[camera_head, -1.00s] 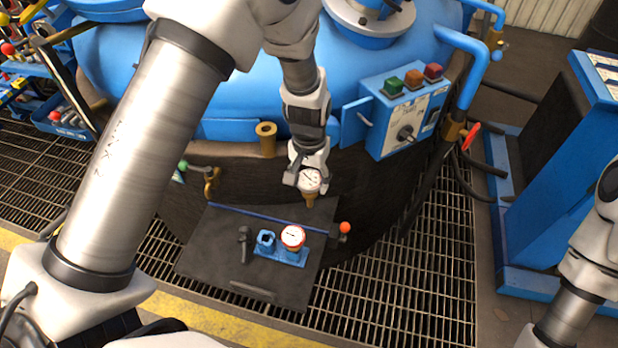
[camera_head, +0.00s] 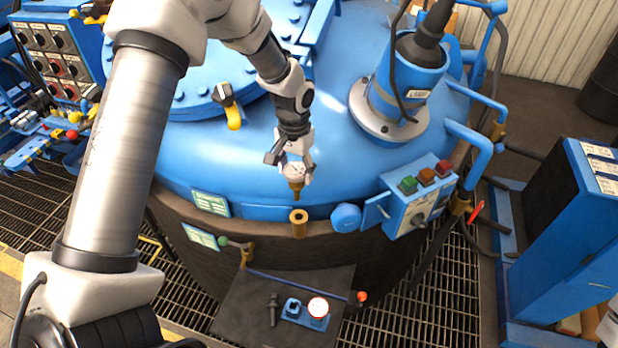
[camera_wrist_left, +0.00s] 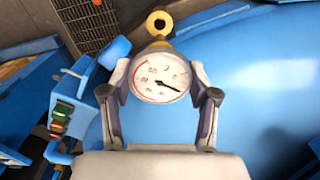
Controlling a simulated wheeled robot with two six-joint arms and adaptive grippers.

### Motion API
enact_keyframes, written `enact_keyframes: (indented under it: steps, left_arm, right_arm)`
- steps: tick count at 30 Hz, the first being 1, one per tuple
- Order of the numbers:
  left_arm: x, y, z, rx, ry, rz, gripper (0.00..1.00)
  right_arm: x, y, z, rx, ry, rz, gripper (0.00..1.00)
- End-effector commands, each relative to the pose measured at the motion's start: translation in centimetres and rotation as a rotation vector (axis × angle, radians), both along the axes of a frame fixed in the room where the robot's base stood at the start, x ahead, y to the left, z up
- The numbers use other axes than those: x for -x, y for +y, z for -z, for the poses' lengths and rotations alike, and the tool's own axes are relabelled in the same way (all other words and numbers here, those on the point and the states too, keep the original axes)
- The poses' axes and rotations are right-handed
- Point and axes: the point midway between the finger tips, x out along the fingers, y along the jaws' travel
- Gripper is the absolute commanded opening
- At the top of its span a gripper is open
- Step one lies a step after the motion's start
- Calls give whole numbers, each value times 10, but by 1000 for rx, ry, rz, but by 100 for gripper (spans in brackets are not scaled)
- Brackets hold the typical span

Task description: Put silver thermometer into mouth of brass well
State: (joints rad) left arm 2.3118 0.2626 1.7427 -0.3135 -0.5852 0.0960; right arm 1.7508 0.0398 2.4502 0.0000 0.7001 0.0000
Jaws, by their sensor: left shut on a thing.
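My left gripper (camera_head: 292,168) is shut on the silver thermometer (camera_head: 294,172), a round white-faced dial with a brass stem pointing down. The brass well (camera_head: 298,224) is a short upright tube with a dark round mouth at the front edge of the blue vessel. In the head view the stem's tip is just above the well's mouth and apart from it. In the left wrist view the dial (camera_wrist_left: 162,78) sits between the two fingers, and the well's mouth (camera_wrist_left: 159,22) shows beyond it. The stem is mostly hidden there.
A dark shelf (camera_head: 245,300) below holds a blue holder (camera_head: 292,306) and a red-rimmed gauge (camera_head: 318,307). A blue button box (camera_head: 418,198) stands right of the well. A yellow-handled lever (camera_head: 230,108) is on the lid behind.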

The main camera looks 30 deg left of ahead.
Motion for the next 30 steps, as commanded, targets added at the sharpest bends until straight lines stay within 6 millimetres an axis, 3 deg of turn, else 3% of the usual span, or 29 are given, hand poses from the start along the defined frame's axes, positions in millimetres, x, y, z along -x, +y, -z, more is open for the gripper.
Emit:
enact_keyframes:
  steps: [30]
  left_arm:
    - [0, -1, 70, 0, 1, 0, 24]
  right_arm:
    - [0, 0, 65, 0, 1, 0, 40]
